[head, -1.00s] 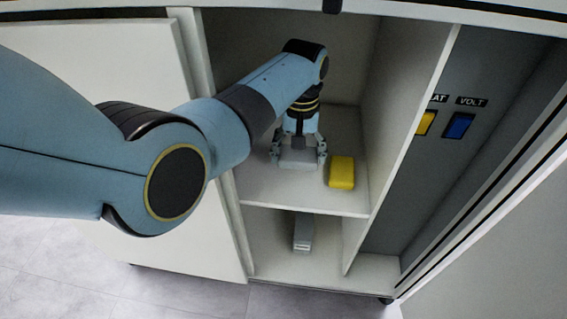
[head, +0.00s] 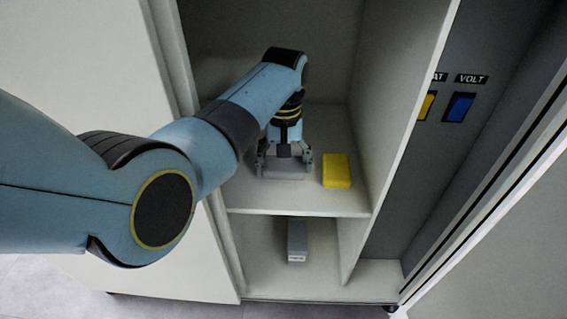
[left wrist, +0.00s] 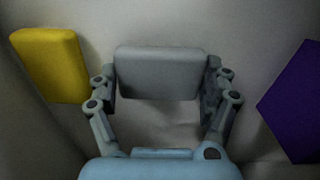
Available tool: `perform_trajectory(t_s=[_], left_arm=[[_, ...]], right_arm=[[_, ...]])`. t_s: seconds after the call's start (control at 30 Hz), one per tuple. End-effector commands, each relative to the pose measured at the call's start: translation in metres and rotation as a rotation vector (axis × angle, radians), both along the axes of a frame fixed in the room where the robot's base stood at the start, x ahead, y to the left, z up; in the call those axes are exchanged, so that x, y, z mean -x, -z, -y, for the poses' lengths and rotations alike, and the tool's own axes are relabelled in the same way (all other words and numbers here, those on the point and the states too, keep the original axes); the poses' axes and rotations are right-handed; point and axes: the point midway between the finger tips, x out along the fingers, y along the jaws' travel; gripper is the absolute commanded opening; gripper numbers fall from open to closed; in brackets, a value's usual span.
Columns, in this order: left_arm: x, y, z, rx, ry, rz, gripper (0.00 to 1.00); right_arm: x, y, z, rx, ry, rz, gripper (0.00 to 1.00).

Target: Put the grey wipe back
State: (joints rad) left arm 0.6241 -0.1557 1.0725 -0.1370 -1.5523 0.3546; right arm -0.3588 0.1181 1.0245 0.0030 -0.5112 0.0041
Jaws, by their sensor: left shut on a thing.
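The grey wipe (head: 283,174) is a flat grey block at the upper shelf (head: 250,201) of the open cabinet. My left gripper (head: 284,165) points down and is shut on it, one finger at each end. In the left wrist view the grey wipe (left wrist: 158,73) lies between the fingertips of my left gripper (left wrist: 160,85). It is on or just above the shelf; I cannot tell which. My right gripper is not in view.
A yellow block (head: 336,170) lies on the shelf just right of the wipe. A purple thing (left wrist: 295,103) shows in the left wrist view. A grey box (head: 297,241) stands in the compartment below. The cabinet's partition (head: 400,90) bounds the shelf at right.

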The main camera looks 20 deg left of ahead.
Motion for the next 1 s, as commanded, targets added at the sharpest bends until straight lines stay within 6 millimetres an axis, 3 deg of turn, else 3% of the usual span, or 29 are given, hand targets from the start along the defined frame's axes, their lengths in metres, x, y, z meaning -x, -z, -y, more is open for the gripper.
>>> perform_trajectory(t_s=[0.07, 0.1, 0.23, 0.6, 0.67, 0.8, 1.0], left_arm=[[0.000, 0.002, 0.000, 0.000, 0.000, -0.001, 0.52], [0.000, 0.003, 0.000, 0.000, 0.000, -0.001, 0.83], [0.000, 0.003, 0.000, 0.000, 0.000, 0.000, 1.00], [0.000, -0.003, 0.000, 0.000, 0.000, 0.001, 1.00], [0.000, -0.009, 0.000, 0.000, 0.000, 0.001, 1.00], [-0.001, -0.029, 0.000, 0.000, 0.000, 0.003, 1.00], [-0.002, -0.081, 0.000, 0.000, 0.001, 0.006, 1.00]], right_arm=[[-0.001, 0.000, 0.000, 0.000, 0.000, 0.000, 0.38], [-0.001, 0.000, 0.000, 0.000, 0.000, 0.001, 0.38], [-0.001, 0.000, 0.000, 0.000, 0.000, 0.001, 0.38], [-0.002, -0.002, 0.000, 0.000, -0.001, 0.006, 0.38], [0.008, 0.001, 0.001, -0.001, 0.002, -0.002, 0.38], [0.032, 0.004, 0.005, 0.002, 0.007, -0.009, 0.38], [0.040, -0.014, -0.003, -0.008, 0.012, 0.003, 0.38]])
